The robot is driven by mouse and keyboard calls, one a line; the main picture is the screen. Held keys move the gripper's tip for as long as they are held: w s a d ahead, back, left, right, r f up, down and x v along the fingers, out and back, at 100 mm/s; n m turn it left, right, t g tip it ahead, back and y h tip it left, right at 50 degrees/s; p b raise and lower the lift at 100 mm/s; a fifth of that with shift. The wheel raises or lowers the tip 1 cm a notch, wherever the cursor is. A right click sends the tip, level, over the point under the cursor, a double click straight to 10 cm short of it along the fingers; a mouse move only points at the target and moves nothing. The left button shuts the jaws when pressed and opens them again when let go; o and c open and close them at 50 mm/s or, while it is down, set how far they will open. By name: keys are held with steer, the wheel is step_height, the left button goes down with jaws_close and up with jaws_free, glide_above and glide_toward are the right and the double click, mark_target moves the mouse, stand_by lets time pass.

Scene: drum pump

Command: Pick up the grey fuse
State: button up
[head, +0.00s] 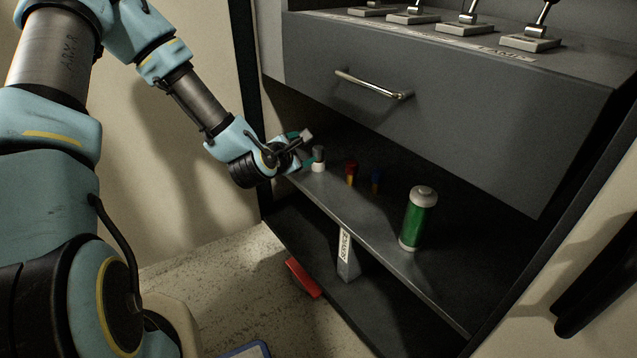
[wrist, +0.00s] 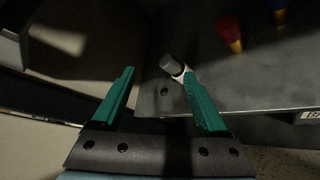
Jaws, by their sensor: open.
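The grey fuse (head: 319,157), with a grey top and white base, stands upright near the left end of the shelf (head: 370,225). In the wrist view, the grey fuse (wrist: 172,65) shows just past the tip of the right finger, which seems to cover part of its base. My gripper (head: 304,142) is just left of the fuse in the head view. In the wrist view, my gripper (wrist: 158,74) has its two green fingers apart with nothing held between them. I cannot tell whether the right finger touches the fuse.
A red-and-yellow fuse (head: 351,172) and a blue one (head: 376,181) stand right of the grey fuse. A green canister (head: 418,218) stands farther right. A drawer (head: 430,100) with a metal handle overhangs the shelf. A red object (head: 303,278) lies below.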

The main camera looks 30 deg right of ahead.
mark_target(318, 158)
steer(key=d+f+n+t+b, duration=0.1)
steer(key=f+n+b, duration=0.1)
steer(key=n, duration=0.1)
steer(key=d+f+n+t+b, duration=0.1)
steer(key=f+n+b, duration=0.1)
steer(key=d+f+n+t+b, duration=0.1)
steer(key=f+n+b, duration=0.1)
steer(key=f+n, duration=0.1)
steer(key=shift+d+n+t+h+b, duration=0.25)
steer(key=shift+n+t+h+b, duration=0.05)
steer(key=shift+t+h+b, duration=0.1)
steer(key=n+t+b, duration=0.1)
steer(key=n, duration=0.1)
steer(key=f+n+t+b, duration=0.1)
steer(key=n, duration=0.1)
steer(key=shift+w+y, duration=0.2)
steer(key=shift+y, duration=0.2)
steer(key=shift+n, duration=0.3)
steer(key=b+x, duration=0.1)
steer(key=x, duration=0.4)
steer(key=shift+w+r, duration=0.1)
steer(key=shift+w, duration=0.2)
steer(key=b+x, duration=0.2)
steer(key=x, duration=0.3)
jaws_close()
